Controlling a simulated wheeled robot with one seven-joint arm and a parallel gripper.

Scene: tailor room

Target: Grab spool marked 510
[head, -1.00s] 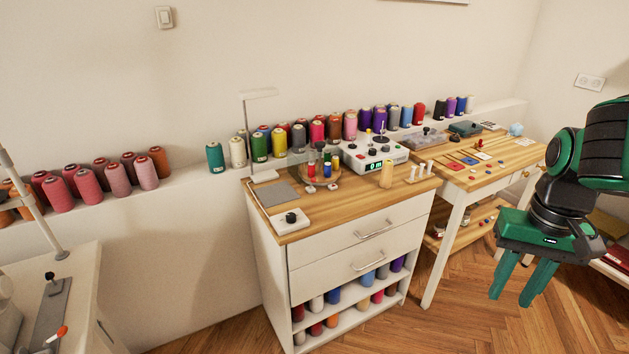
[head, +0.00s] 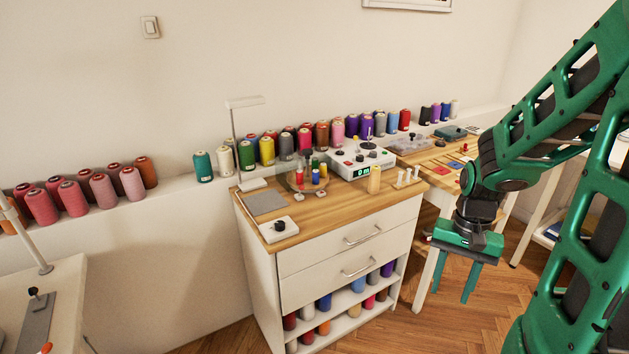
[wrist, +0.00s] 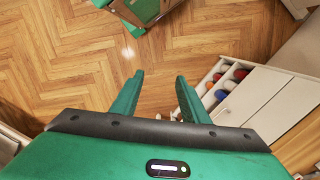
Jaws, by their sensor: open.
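Many thread spools stand on the wall ledge, among them a teal spool (head: 203,167), a cream spool (head: 226,159), a dark green spool (head: 246,156) and a yellow spool (head: 267,150). Small spools, including a red one (head: 316,176), stand on a round holder on the cabinet top. No number is legible on any spool, so I cannot tell which is 510. My gripper (head: 456,288) is open and empty, pointing down in front of the cabinet's right side. Its two fingers also show in the wrist view (wrist: 160,97), above the floor.
The cabinet (head: 335,243) has a wooden top with a white control box (head: 362,158), a grey pad (head: 264,203) and a beige cone (head: 374,180). Its lower shelves hold more spools. A second wooden table (head: 447,156) stands to the right. The floor between is clear.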

